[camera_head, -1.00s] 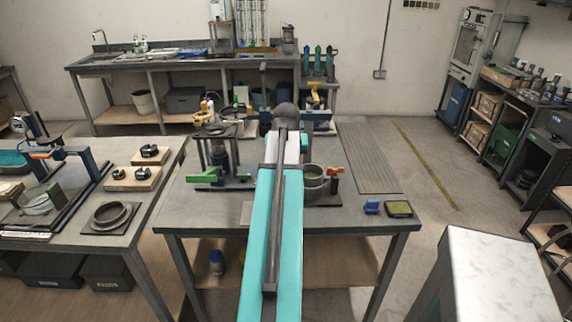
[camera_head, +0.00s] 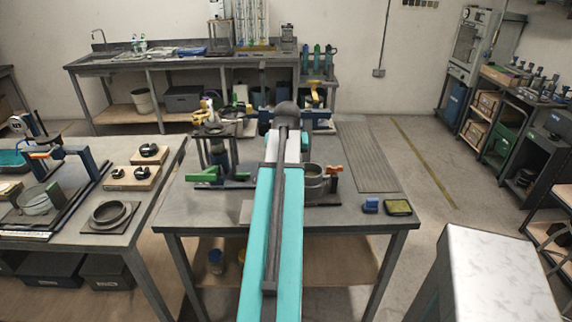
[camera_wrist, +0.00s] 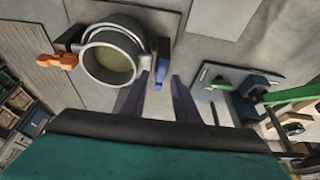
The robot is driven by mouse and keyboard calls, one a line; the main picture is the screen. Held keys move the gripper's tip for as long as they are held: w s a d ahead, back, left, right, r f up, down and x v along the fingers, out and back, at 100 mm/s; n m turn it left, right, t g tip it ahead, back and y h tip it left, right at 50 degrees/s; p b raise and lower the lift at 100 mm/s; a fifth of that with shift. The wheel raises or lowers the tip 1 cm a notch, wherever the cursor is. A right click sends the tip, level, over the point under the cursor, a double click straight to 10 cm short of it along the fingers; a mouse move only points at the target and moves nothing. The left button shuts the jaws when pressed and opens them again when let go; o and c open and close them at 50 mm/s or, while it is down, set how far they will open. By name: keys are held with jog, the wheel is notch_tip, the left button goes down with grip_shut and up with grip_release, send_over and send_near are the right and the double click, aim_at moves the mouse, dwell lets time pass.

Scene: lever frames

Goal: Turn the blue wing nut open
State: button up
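A small blue piece (camera_wrist: 161,73), which looks like the blue wing nut, sits at the right side of a grey round vessel (camera_wrist: 112,54) in the wrist view. My gripper (camera_wrist: 161,84) is open and empty, with its two dark fingers apart on either side of the blue piece. I cannot tell whether they touch it. The vessel also shows in the head view (camera_head: 313,184), just right of my arm, which hides the blue piece there. An orange handle (camera_wrist: 57,61) sticks out on the vessel's left side in the wrist view.
A stand with a green lever (camera_head: 205,175) is on the table left of my arm. Its green bar (camera_wrist: 295,94) shows right of my fingers. A blue block (camera_head: 371,205) and a yellow-topped pad (camera_head: 398,207) lie at the table's right edge.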

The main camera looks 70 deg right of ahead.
jog(key=b+v, duration=0.2)
jog(key=v, duration=1.1)
jog(key=shift+r, duration=0.35)
jog(key=shift+s+a, duration=0.15)
dwell(0.5)
